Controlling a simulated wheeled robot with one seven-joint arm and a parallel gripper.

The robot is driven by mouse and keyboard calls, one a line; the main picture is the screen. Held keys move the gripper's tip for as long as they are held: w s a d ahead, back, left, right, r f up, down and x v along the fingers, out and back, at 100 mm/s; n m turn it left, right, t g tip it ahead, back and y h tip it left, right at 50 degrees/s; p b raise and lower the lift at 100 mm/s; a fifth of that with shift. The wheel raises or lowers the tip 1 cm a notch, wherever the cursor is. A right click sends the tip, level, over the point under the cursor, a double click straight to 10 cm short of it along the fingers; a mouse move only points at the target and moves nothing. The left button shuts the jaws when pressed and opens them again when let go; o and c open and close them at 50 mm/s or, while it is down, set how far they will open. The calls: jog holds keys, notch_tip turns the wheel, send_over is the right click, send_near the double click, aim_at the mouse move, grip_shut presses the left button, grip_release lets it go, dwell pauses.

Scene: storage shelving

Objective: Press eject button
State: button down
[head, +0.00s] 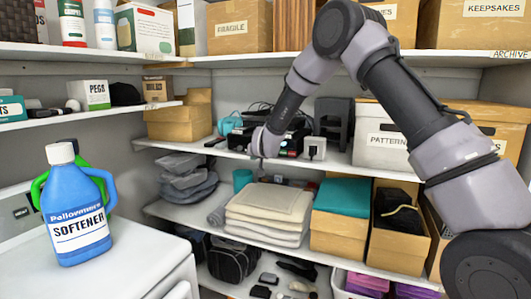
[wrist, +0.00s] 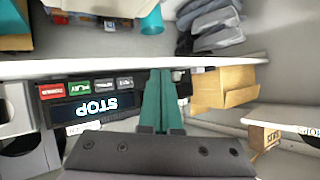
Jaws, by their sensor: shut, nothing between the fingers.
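A dark device (wrist: 90,105) with a lit display reading STOP shows upside down in the wrist view. A row of buttons runs beside the display: a red one (wrist: 52,90), a green one (wrist: 78,86) and grey ones (wrist: 114,82). Their labels are too small to read surely, so I cannot tell which is eject. My gripper (wrist: 161,73) is shut and empty, its teal fingers beside the right end of the button row. Part of the device face is hidden behind the fingers; contact cannot be told. In the head view my gripper (head: 260,156) is at the middle shelf, left of the device.
A cardboard box (wrist: 225,88) stands right of the fingers in the wrist view. A white shelf edge (wrist: 100,67) runs close by the fingertips. Folded towels (head: 268,205) lie on the shelf below. A softener bottle (head: 75,215) stands on a white appliance at left.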

jog(key=shift+w, duration=0.1)
jog(key=w+d, duration=0.3)
jog(key=w, duration=0.5)
jog(key=shift+w+d, duration=0.1)
jog(key=shift+w, duration=0.15)
dwell(1.9)
jog(key=shift+w+d, duration=0.1)
jog(key=shift+w, duration=0.1)
jog(key=shift+w+d, duration=0.15)
jog(key=shift+w, duration=0.25)
dwell(0.6)
jog(key=shift+s, duration=0.1)
jog(key=shift+s+a, duration=0.3)
jog(key=shift+s, duration=0.4)
jog(key=shift+s+a, duration=0.3)
jog(key=shift+s, duration=0.5)
jog(key=shift+s+a, duration=0.25)
jog(key=shift+s, duration=0.5)
jog(key=shift+s+a, duration=0.3)
jog(key=shift+s, duration=0.5)
